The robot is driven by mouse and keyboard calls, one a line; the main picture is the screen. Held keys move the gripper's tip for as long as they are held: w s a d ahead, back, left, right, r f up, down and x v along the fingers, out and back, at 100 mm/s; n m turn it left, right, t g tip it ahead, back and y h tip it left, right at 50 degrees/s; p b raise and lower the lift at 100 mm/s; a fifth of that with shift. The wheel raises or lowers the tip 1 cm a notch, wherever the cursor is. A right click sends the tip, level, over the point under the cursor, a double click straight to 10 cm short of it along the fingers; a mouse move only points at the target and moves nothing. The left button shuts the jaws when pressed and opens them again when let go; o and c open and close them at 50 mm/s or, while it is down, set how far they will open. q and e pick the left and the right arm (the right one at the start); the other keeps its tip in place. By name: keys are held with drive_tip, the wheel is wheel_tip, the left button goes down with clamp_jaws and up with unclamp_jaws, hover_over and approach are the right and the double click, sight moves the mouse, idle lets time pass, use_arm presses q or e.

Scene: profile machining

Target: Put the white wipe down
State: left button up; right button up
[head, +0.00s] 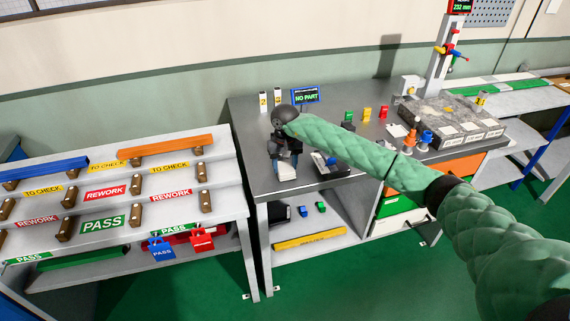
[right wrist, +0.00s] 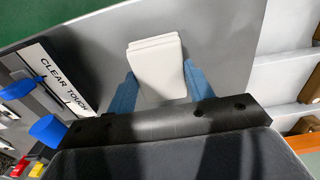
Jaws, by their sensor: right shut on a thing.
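My right gripper (head: 285,158) is over the left part of the dark-topped bench, pointing down. It is shut on the white wipe (head: 286,173). In the right wrist view the folded white wipe (right wrist: 158,68) stands out between the two blue fingers of my right gripper (right wrist: 160,88), with the grey bench top behind it. I cannot tell whether the wipe touches the bench. My left gripper is not in view.
A tray (head: 333,166) stands right of the gripper; a CLEAR TOUCH plate (right wrist: 58,78) shows in the wrist view. The NO PART display (head: 306,95) is behind. A sorting rack (head: 225,180) is left, across a gap. A grey stone block (head: 455,120) sits right.

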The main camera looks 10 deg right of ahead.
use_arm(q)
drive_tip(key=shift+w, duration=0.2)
use_arm(e)
drive_tip(key=shift+f, duration=0.1)
drive_tip(key=o, duration=1)
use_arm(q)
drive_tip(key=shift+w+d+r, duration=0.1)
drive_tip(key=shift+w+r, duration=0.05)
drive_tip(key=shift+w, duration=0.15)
use_arm(e)
drive_tip(key=shift+o, duration=0.2)
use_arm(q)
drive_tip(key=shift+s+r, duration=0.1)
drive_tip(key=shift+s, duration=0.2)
